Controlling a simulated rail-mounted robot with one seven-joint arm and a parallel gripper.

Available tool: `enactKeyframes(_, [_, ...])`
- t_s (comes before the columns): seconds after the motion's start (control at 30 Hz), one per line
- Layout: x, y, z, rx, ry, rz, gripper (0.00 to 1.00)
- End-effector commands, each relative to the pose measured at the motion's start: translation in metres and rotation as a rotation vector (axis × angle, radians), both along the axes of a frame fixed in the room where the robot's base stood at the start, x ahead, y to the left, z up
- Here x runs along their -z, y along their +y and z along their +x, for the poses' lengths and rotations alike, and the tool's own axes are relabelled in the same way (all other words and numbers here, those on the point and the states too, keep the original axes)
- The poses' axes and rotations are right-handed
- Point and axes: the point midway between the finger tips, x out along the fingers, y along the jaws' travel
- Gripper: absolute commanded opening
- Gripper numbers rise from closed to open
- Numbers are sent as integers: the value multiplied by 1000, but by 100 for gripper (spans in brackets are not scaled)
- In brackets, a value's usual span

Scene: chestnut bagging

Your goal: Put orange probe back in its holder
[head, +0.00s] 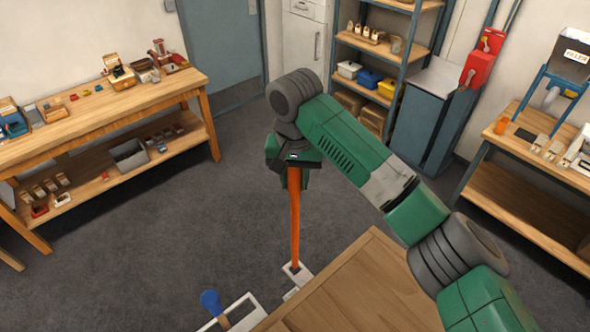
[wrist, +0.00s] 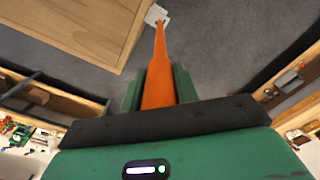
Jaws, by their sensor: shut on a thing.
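The orange probe (head: 295,222) is a long, thin rod hanging upright below my gripper (head: 291,176). My gripper is shut on its upper end. In the head view its lower tip is at a small white holder (head: 299,275) beside the wooden surface; I cannot tell how far it sits in the holder. In the wrist view the probe (wrist: 158,75) runs from between the two green fingers (wrist: 157,85) toward the white holder (wrist: 156,14), narrowing with distance.
A wooden table or crate top (head: 350,295) is right next to the holder. A blue-headed tool (head: 211,302) stands by a white frame (head: 243,312) at the lower left. A workbench (head: 110,115) is at the left, another (head: 530,150) at the right.

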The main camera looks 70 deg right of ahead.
Motion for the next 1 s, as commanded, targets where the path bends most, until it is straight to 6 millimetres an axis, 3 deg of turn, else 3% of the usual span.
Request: enactKeyframes(1.0, [86, 0, 0, 0, -1, 1, 0])
